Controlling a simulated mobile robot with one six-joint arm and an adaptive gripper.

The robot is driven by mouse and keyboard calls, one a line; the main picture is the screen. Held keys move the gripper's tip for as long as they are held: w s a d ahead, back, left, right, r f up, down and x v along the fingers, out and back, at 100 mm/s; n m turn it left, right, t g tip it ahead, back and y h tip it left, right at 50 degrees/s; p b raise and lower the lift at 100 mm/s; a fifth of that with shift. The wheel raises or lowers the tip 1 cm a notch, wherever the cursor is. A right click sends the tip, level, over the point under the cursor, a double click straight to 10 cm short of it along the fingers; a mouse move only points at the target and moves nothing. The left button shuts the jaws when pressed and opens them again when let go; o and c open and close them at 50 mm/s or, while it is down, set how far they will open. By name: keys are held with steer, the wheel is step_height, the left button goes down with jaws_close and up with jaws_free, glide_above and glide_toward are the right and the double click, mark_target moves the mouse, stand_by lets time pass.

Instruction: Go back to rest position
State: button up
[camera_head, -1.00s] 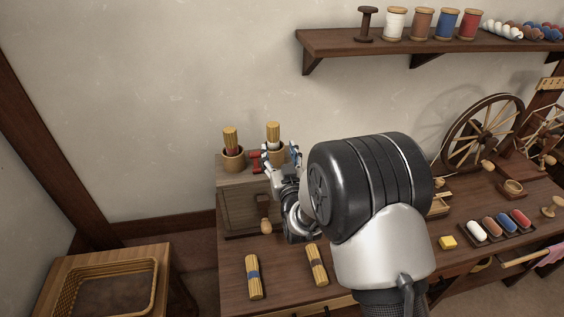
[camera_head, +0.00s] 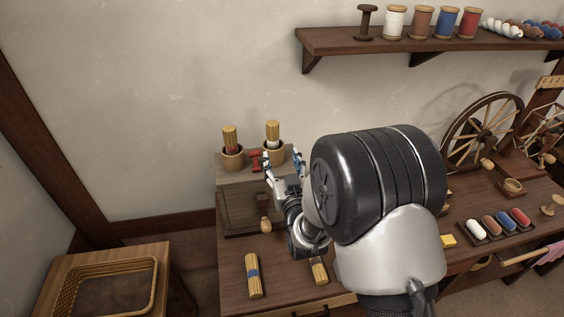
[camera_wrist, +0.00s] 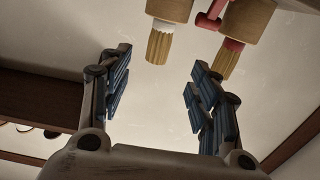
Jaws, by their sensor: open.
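My gripper (camera_head: 283,168) is open and empty in the head view, just in front of the small wooden cabinet (camera_head: 236,199). In the wrist view my gripper (camera_wrist: 157,95) shows its two blue-padded fingers spread wide with nothing between them. Two round wooden holders stand on the cabinet, each with an upright straw bundle. The right bundle (camera_head: 272,131) has a white band and the left bundle (camera_head: 230,137) a red band. In the wrist view the white-banded bundle (camera_wrist: 159,47) and the red-banded bundle (camera_wrist: 229,60) are beyond the fingertips, apart from them.
A blue-banded bundle (camera_head: 253,275) and another bundle (camera_head: 319,270), partly hidden by my arm, lie on the bench. A wicker basket (camera_head: 66,286) sits at the lower left. A shelf with spools (camera_head: 420,45) is above; a spinning wheel (camera_head: 484,133) stands right.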

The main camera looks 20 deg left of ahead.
steer(key=s+d+r+m+g+h, duration=0.25)
steer(key=d+r, duration=0.25)
steer(key=d, duration=0.5)
steer(key=s+d+r+m+g+h, duration=0.1)
steer(key=s+d+r+g+h, duration=0.3)
steer(key=d, duration=0.7)
steer(key=s+d+m+g+h, duration=0.1)
steer(key=s+d+g, duration=0.1)
steer(key=s+d, duration=0.5)
steer(key=s+d+m+g+h, duration=0.1)
steer(key=s+d, duration=0.6)
steer(key=s, duration=1.3)
steer(key=shift+d+f+m+g+h, duration=0.2)
steer(key=shift+f+m+g+h, duration=0.15)
steer(key=shift+g, duration=0.3)
steer(key=shift+r, duration=0.1)
